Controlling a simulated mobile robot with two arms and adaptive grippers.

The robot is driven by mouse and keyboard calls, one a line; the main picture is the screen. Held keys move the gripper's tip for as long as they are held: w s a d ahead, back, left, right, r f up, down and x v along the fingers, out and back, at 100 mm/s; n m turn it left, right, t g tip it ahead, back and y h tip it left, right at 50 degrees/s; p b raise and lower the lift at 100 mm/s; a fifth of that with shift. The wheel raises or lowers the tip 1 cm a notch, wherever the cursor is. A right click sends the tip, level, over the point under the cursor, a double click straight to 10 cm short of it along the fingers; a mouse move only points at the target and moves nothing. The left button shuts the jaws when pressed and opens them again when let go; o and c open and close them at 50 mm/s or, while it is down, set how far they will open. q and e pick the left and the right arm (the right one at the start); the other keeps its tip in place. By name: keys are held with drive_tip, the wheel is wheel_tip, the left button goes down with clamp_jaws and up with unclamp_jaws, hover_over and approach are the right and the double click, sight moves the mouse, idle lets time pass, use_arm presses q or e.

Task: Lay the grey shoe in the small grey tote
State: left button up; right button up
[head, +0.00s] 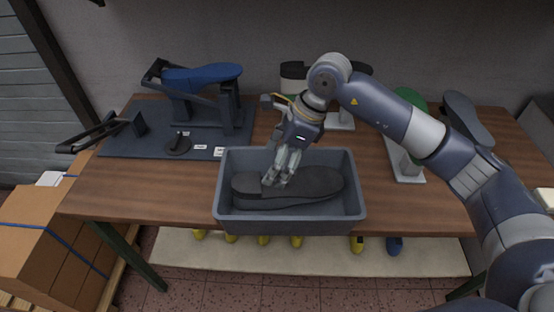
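A dark grey shoe (318,182) with a flat, darker upper face lies lengthwise within the walls of the small grey tote (290,225). Whether it touches the tote's floor is hard to see. My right gripper (277,180) reaches down into the tote from above, with its fingers at the left half of the shoe. The fingers overlap the shoe in the picture, and I cannot tell whether they grip it or only stand against it. My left gripper is not in view.
A blue shoe form (203,76) sits on a dark fixture at the left. A green form (410,97) and another grey one (468,118) stand at the right. Dark forms stand behind my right arm. Cardboard boxes (40,245) are left of the wooden table (110,200).

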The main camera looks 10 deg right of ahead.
drive_tip(key=shift+d+r, duration=0.1)
drive_tip(key=v, duration=1.1)
drive_tip(key=shift+r, duration=0.35)
drive_tip(key=shift+s+d, duration=0.1)
